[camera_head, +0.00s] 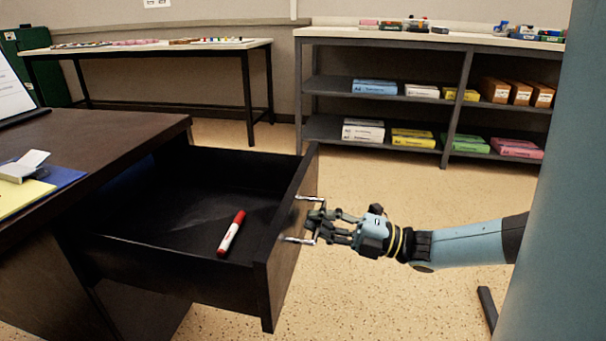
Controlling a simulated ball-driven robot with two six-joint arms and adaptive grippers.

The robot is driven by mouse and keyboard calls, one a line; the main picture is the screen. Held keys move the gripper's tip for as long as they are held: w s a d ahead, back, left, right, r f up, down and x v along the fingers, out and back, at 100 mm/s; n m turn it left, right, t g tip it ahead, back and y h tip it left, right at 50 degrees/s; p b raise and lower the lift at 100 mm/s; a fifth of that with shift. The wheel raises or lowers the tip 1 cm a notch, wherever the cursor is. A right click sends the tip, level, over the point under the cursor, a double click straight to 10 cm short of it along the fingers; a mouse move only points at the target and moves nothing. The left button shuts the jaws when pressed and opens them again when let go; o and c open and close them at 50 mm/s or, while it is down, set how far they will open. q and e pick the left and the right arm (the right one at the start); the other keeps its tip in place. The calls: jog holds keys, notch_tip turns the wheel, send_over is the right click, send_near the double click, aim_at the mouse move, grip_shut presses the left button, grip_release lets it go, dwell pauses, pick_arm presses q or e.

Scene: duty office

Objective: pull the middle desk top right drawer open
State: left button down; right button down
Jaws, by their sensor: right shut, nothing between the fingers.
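The desk drawer (265,277) stands pulled well out from under the dark desk top (95,135). A red and white marker (232,233) lies on the drawer's dark floor. The drawer front carries a metal bar handle (297,240) on its outer face. My right gripper (316,222) is at this handle, its fingers shut around or against the bar; which one I cannot tell, as the fingers hide the handle's middle. My left gripper is not in view.
Papers and a stapler-like white object (24,165) lie on the desk's left. A shelf unit (375,106) with paper packs and a long side table (150,46) stand at the back. The speckled floor between is clear.

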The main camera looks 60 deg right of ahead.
jog(key=shift+s, duration=0.2)
jog(key=c, duration=1.4)
grip_release()
jog(key=v, duration=1.2)
jog(key=shift+d, duration=0.1)
